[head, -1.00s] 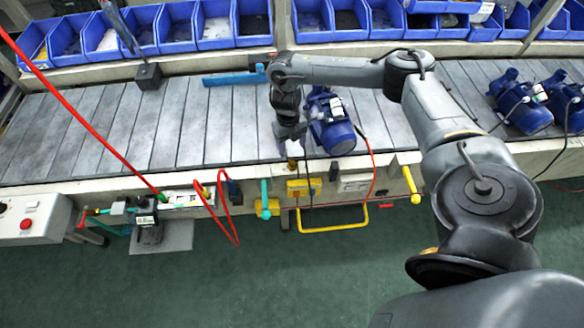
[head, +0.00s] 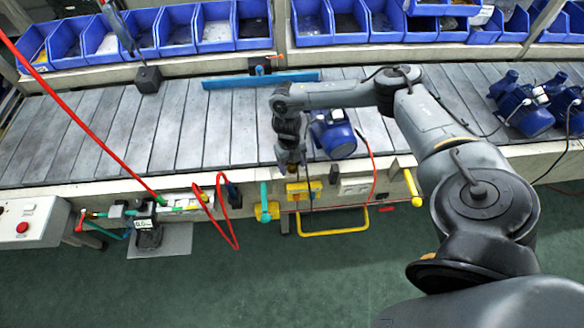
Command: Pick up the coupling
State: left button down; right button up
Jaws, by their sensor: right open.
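My right gripper (head: 291,163) points down over the front edge of the conveyor, just left of a blue pump (head: 335,136). Its jaws are open; the fingers are small and dark here. A small brass-coloured piece shows at or just below the fingertips, partly hidden by the gripper. I cannot tell whether it is the coupling or whether the fingers touch it. No other coupling can be made out clearly. My left gripper is not in view.
A blue bar (head: 262,79) lies along the back of the slatted conveyor (head: 150,130). Blue bins line the shelf behind. More blue pumps (head: 522,110) stand at right. A yellow box (head: 303,190), a yellow handle and a red hose hang along the front edge. The conveyor's left half is mostly clear.

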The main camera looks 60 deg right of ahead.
jog(key=c, duration=1.1)
jog(key=shift+c, duration=0.2)
jog(key=shift+r, duration=0.15)
